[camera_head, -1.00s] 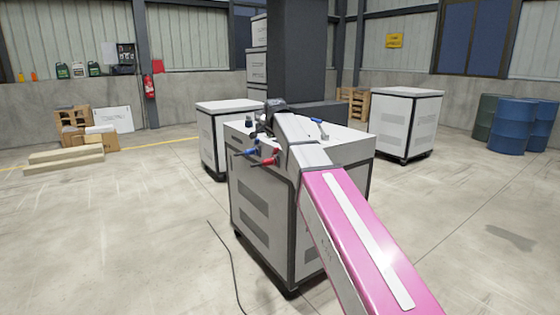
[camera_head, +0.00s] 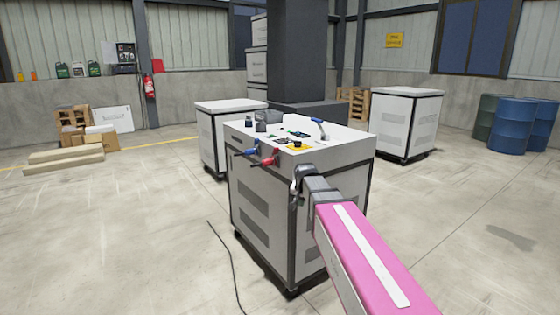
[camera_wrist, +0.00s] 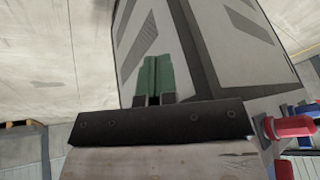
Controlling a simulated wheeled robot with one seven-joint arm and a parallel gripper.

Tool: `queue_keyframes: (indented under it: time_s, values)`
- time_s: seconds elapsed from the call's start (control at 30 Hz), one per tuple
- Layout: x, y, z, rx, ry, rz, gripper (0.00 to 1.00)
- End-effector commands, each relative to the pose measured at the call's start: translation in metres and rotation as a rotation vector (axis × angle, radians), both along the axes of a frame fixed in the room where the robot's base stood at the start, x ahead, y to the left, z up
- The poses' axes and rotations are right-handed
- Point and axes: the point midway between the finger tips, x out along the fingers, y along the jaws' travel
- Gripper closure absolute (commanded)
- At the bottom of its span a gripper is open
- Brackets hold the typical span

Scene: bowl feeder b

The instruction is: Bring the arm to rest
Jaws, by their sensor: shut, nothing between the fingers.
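In the head view my pink arm reaches up from the lower right. Its grey end, with my gripper (camera_head: 297,196), is at the front right corner of the near white cabinet (camera_head: 261,210), below the level of its top. In the wrist view the green fingers of my gripper (camera_wrist: 154,78) lie close together with nothing between them. The cabinet's side (camera_wrist: 165,30) fills the view behind them. I cannot tell how far the fingers are from the cabinet.
A red-handled (camera_head: 265,160) and a blue-handled tool (camera_head: 246,153) stick out from the cabinet's front edge. Small items and a blue-handled part (camera_head: 318,125) stand on its top. A black cable (camera_head: 228,262) lies on the floor at left. Other cabinets stand behind.

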Motion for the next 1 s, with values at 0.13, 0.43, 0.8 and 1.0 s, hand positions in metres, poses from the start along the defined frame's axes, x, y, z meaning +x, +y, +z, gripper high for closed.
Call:
queue_keyframes:
  time_s: [0.13,0.43,0.8,1.0]
  values:
    - [-0.053,-0.031,-0.057,-0.043,0.102,0.066,1.0]
    - [-0.156,-0.079,-0.145,-0.085,0.293,0.212,1.0]
    - [-0.221,-0.101,-0.186,-0.087,0.407,0.312,1.0]
    - [-0.221,-0.101,-0.186,-0.087,0.408,0.313,1.0]
